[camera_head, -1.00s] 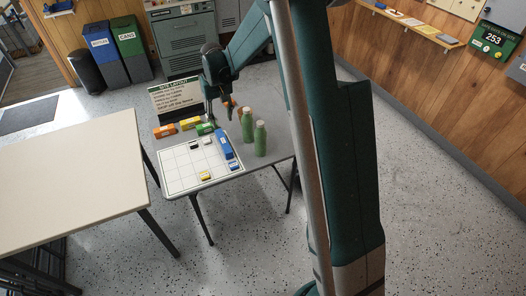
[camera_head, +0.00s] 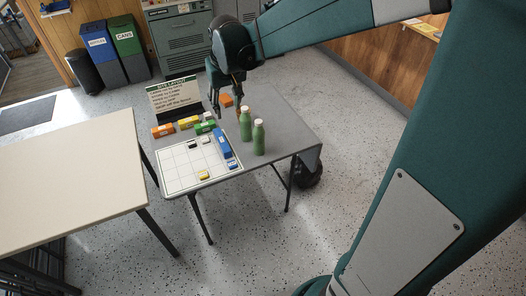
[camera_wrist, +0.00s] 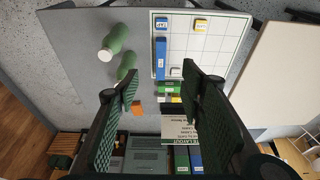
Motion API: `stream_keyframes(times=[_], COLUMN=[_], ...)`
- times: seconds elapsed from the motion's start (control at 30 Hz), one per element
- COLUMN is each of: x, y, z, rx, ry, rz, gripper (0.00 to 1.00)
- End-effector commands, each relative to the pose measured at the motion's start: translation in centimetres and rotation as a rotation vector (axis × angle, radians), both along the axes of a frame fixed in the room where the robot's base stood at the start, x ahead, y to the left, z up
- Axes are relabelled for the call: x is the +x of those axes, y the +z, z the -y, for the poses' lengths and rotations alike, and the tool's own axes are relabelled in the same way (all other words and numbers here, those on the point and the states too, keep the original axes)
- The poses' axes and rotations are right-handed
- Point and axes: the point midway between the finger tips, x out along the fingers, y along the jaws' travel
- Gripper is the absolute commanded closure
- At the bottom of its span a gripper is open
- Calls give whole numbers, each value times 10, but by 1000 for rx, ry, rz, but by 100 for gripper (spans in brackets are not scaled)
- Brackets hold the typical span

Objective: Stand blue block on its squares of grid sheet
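The long blue block (camera_head: 223,143) lies along the right edge of the white grid sheet (camera_head: 178,177), near the green bottles. In the wrist view this blue block (camera_wrist: 160,58) spans more than one square of the edge column. A smaller blue-and-white block (camera_head: 233,164) sits beyond its near end, in the same column. My gripper (camera_head: 228,114) hangs above the back of the grey table, apart from the blocks. In the wrist view my gripper (camera_wrist: 160,92) has its two fingers wide apart with nothing between them.
Two green bottles (camera_head: 246,124) (camera_head: 259,138) stand just right of the sheet. Green (camera_head: 205,128), yellow (camera_head: 189,122) and orange (camera_head: 162,130) blocks lie behind it. A yellow block (camera_head: 204,175) is on the sheet. A layout sign (camera_head: 176,95) stands at the back. A cream table is left.

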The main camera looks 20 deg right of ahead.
Motion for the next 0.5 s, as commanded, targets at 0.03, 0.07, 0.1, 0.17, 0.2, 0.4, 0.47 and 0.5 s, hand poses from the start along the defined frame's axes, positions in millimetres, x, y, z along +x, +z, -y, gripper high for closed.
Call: stream_keyframes(times=[0.03,0.07,0.1,0.17,0.2,0.4,0.47,0.5], x=[-10,-15,-21,-31,-37,-70,-80,-86], y=[6,9,13,19,22,38,41,44], z=[0,0,1,1,1,2,2,2], rx=[0,0,0,0,0,0,0,0], ry=[0,0,0,0,0,0,0,0], rz=[9,15,22,35,42,81,93,101], gripper=[61,61,61,61,61,61,61,61])
